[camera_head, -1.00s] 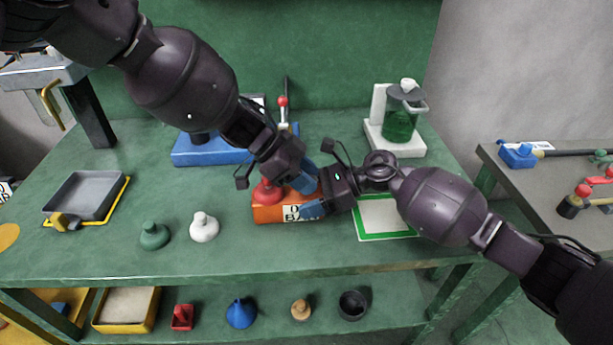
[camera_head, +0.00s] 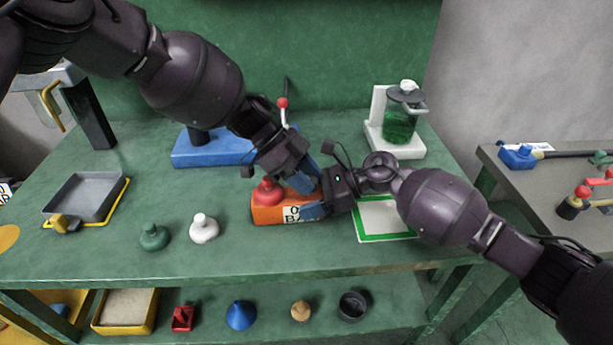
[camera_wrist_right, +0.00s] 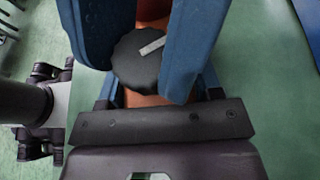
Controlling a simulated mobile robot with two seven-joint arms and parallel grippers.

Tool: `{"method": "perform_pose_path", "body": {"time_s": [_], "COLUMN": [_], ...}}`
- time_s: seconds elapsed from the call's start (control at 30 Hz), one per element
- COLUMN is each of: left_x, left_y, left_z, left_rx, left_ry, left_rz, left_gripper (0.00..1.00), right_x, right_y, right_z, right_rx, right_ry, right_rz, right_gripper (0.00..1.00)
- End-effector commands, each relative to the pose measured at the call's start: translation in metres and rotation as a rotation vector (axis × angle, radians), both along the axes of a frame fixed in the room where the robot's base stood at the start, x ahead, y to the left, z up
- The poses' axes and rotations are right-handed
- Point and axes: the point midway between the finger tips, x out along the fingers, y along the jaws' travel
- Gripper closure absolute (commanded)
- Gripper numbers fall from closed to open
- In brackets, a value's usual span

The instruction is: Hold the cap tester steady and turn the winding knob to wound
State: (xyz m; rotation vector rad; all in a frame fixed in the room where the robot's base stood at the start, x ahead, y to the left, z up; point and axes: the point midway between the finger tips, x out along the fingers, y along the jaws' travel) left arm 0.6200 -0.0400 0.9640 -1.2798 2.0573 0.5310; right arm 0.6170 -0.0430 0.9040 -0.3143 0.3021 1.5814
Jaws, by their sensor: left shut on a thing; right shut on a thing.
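The cap tester, an orange box (camera_head: 265,214) with a white label on its front and a red dome (camera_head: 267,191) on its top left, sits on the green table. My left gripper (camera_head: 299,181) is shut on it from above and behind, near its right part; its grip is partly hidden. My right gripper (camera_head: 316,199) comes in from the right at the box's right end, one blue finger showing in front. In the right wrist view, the black winding knob (camera_wrist_right: 135,65) with a white pointer line lies between its fingers, orange behind it. The pointer slants up and right.
A green-bordered white pad (camera_head: 385,232) lies under my right forearm. A white stand with a green jar (camera_head: 399,125) is behind right, a blue base (camera_head: 195,150) behind left. White (camera_head: 203,229) and green (camera_head: 154,237) knobbed pieces stand left. Front table is clear.

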Motion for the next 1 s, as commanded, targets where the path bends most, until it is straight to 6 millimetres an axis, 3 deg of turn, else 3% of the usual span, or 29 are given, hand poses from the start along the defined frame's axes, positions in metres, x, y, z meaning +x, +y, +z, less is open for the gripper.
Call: {"method": "perform_pose_path", "body": {"time_s": [0.03,0.07,0.13,0.57,1.0], "left_x": [0.001,0.001,0.001,0.005,0.029], "left_y": [0.0,0.0,0.0,0.007,0.057], "left_z": [0.003,0.003,0.003,0.008,0.065], "left_rx": [-0.002,-0.002,-0.002,-0.001,-0.003], "left_ry": [-0.002,-0.003,-0.002,-0.003,-0.005], "left_rz": [0.0,0.001,0.001,0.001,0.004], "left_gripper": [0.89,0.64,0.54,0.54,0.54], "right_x": [0.0,0.0,0.0,0.0,-0.001], "right_y": [-0.003,-0.003,-0.003,-0.001,-0.001], "right_z": [-0.003,-0.003,-0.003,-0.003,-0.003], "right_rx": [-0.006,-0.006,-0.006,-0.004,-0.002], "right_ry": [0.005,0.005,0.005,0.004,0.003], "right_rz": [-0.004,-0.004,-0.004,-0.002,0.0], "right_gripper": [0.75,0.75,0.75,0.75,0.75]}}
